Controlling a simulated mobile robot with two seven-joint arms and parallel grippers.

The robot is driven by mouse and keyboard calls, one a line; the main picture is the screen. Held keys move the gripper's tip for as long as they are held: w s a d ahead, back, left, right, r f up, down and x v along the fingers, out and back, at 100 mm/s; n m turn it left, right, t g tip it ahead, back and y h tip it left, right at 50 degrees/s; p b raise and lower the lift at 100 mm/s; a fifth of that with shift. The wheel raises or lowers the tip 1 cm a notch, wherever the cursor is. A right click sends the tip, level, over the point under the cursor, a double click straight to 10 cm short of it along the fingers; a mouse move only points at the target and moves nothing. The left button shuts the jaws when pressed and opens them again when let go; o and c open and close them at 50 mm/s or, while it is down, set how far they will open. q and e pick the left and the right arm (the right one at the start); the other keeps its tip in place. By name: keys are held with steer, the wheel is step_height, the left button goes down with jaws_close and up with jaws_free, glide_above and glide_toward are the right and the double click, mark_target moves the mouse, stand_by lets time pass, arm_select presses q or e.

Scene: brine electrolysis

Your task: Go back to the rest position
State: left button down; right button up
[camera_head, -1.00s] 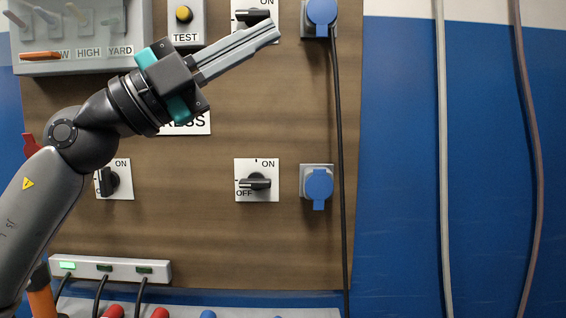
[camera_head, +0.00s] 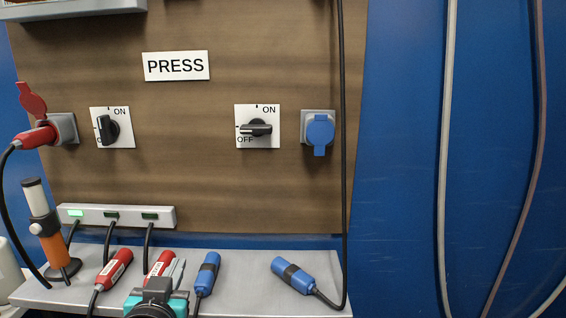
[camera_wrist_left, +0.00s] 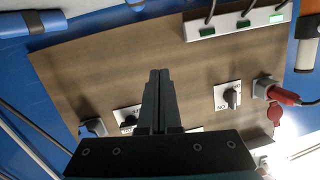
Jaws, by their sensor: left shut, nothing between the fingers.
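My left gripper (camera_head: 174,268) is at the bottom of the head view, in front of the grey shelf and low in the picture. Its dark fingers are together with nothing between them, and they also show closed in the left wrist view (camera_wrist_left: 160,76). The gripper partly covers a red plug (camera_head: 157,264) on the shelf. In the wrist view the brown panel lies beyond the fingers, with no contact to be seen. My right gripper is not in view.
The grey shelf (camera_head: 240,262) holds red plugs, blue plugs (camera_head: 207,272) and an orange-and-white tool (camera_head: 46,232). Above are the left switch (camera_head: 108,128), right switch (camera_head: 257,129) and blue socket (camera_head: 319,130). Hoses (camera_head: 445,150) hang at right. Space before the panel is clear.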

arm_select(q)
steer(key=s+d+f+m+g+h, duration=0.1)
steer(key=s+f+g, duration=0.5)
steer(key=s+f, duration=0.6)
steer(key=s+d+f+m+g+h, duration=0.1)
steer(key=s+d+f+g, duration=0.1)
steer(key=s+f+g, duration=0.9)
steer(key=s+f+t, duration=0.2)
steer(key=f, duration=0.9)
steer(key=s+f+t, duration=0.1)
steer(key=s+f, duration=0.1)
steer(key=f, duration=0.8)
steer(key=s+a+f+b, duration=0.1)
steer(key=s+a+f, duration=0.2)
steer(key=s+f, duration=1.1)
steer(key=shift+s+f+g+b, duration=0.3)
steer(key=shift+s+f+g, duration=0.1)
steer(key=shift+s, duration=0.45)
steer(key=c, duration=1.5)
jaws_free()
